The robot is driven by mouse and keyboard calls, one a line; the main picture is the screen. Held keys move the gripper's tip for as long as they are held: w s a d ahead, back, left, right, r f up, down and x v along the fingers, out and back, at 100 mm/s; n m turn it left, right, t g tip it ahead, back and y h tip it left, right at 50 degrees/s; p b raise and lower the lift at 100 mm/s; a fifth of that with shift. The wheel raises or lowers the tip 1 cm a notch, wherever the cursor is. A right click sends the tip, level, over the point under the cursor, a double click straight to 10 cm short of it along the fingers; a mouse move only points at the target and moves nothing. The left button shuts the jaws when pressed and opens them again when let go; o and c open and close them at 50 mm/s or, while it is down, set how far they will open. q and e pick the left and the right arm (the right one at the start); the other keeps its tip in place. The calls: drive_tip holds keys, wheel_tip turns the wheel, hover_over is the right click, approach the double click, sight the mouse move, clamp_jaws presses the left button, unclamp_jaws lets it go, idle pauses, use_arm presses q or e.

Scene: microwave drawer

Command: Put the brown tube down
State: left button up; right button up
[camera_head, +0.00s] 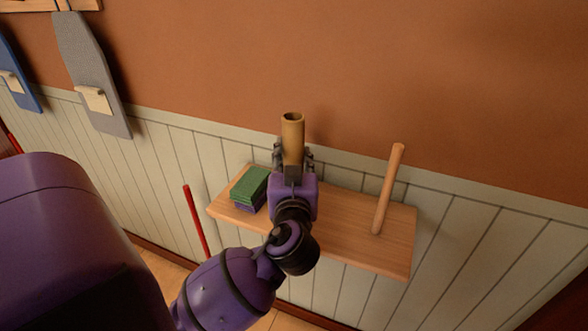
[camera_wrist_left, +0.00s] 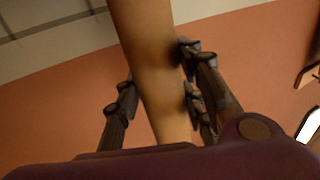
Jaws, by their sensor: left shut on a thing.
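The brown tube (camera_head: 292,126) stands about upright in my left gripper (camera_head: 292,158), in front of the wall and over the wooden shelf (camera_head: 340,228). My left gripper is shut on it, and the tube's open top end shows above the fingers. In the left wrist view, the tube (camera_wrist_left: 152,70) runs between the dark fingers of the left gripper (camera_wrist_left: 155,100). The tube's lower end is hidden by my gripper and wrist in the head view, so I cannot tell whether it touches the shelf. My right gripper is not in view.
A green and purple block (camera_head: 250,188) sits at the shelf's left end. A wooden rod (camera_head: 388,190) stands slightly tilted on the right part. The shelf is bare between my gripper and the rod. A red pole (camera_head: 195,218) is left of the shelf.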

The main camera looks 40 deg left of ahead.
use_arm(q)
wheel_tip(320, 180, down, 4)
drive_tip(key=shift+r, duration=0.15)
drive_tip(key=o, duration=0.3)
drive_tip(key=shift+a, duration=0.1)
drive_tip(key=o, duration=0.4)
drive_tip(key=shift+o, duration=0.2)
drive_tip(key=b+v, duration=0.2)
drive_tip(key=v, duration=1)
drive_tip(key=shift+r, duration=0.25)
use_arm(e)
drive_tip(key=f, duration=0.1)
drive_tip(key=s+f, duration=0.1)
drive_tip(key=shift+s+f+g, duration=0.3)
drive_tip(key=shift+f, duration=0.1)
